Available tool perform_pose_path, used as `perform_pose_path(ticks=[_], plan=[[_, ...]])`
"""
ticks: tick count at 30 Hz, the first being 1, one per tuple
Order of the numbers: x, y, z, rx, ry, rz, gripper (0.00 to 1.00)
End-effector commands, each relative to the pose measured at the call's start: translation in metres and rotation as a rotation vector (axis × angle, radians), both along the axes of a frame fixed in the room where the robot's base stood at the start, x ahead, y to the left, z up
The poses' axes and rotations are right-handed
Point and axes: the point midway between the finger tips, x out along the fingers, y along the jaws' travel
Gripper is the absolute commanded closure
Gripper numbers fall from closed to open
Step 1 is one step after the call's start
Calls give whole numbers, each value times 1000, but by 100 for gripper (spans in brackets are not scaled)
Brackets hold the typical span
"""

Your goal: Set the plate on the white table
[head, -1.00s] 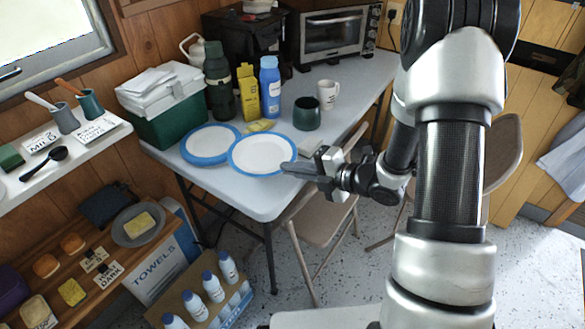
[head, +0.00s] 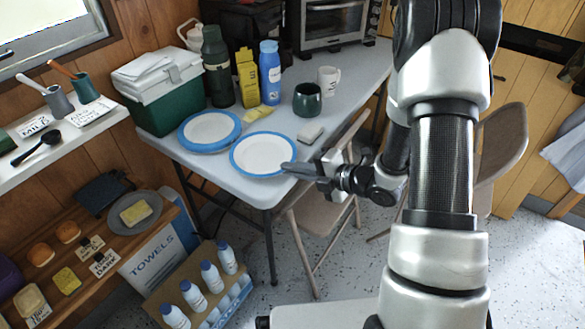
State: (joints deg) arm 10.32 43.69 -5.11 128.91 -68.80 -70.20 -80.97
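A white plate with a blue rim (head: 263,153) is at the front end of the white table (head: 237,189). My gripper (head: 289,166) is at the plate's right edge, its fingers closed on the rim. The plate looks about level; I cannot tell whether it touches the tabletop or hangs just above it. Another blue-rimmed plate (head: 209,128), seemingly on a stack, lies to the left on the table, with a narrow gap between the two rims.
A green mug (head: 307,99), white mug (head: 328,80), blue bottle (head: 269,72), yellow box (head: 248,78), green flask (head: 216,66) and sponge (head: 310,133) stand or lie behind the plate. A green-and-white cooler (head: 163,93) is at left. A folding chair (head: 325,206) is beside the table.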

Motion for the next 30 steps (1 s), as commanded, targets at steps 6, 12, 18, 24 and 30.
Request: perform_pose_path(ticks=[6, 12, 18, 24, 30], plan=[[0, 0, -5, 0, 0, 0, 100], [0, 0, -8, 0, 0, 0, 100], [0, 0, -12, 0, 0, 0, 100], [0, 0, -12, -1, 2, 0, 76], [-2, -1, -15, -5, 9, -1, 76]])
